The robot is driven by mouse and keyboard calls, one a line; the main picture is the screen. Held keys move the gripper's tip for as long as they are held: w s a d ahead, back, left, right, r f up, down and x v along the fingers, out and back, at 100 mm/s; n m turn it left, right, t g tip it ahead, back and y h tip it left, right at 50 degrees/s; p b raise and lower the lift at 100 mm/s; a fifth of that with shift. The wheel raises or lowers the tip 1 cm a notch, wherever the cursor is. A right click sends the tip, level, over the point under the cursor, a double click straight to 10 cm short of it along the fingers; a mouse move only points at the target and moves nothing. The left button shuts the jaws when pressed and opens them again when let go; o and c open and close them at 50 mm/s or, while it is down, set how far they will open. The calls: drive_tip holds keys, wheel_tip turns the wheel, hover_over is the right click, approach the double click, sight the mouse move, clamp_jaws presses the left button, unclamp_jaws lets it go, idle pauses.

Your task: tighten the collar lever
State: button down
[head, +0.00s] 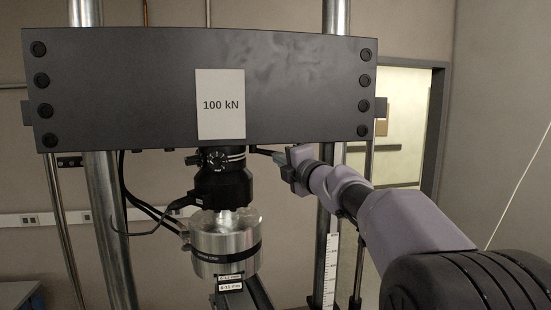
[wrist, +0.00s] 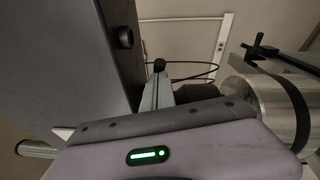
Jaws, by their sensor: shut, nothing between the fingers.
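The dark collar (head: 222,157) sits under the crosshead, above the black load cell. A thin dark bar (head: 262,151) spans between the collar and my gripper (head: 278,157); I cannot tell how much is lever and how much finger. My gripper reaches in from the right, just below the crosshead, shut and holding nothing. In the wrist view the narrow grey fingers of my gripper (wrist: 157,92) are close together. A small black knob (wrist: 159,65) shows at their far end; whether they touch is unclear. The collar is mostly hidden there.
The wide dark crosshead (head: 120,90) with a 100 kN label hangs close above my gripper. The silver cylinder (head: 225,240) with a black band stands below; in the wrist view a black T-handle (wrist: 262,50) is beside it. Steel columns (head: 108,220) flank it, with cables at left.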

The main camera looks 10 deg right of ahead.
drive_tip(key=shift+w+d+r+p, duration=0.1)
drive_tip(key=shift+w+d+p, duration=0.2)
drive_tip(key=shift+w+d, duration=0.3)
drive_tip(key=shift+w+d+p, duration=0.3)
drive_tip(key=shift+w+d, duration=0.05)
drive_tip(key=shift+w, duration=0.3)
drive_tip(key=shift+r, duration=0.1)
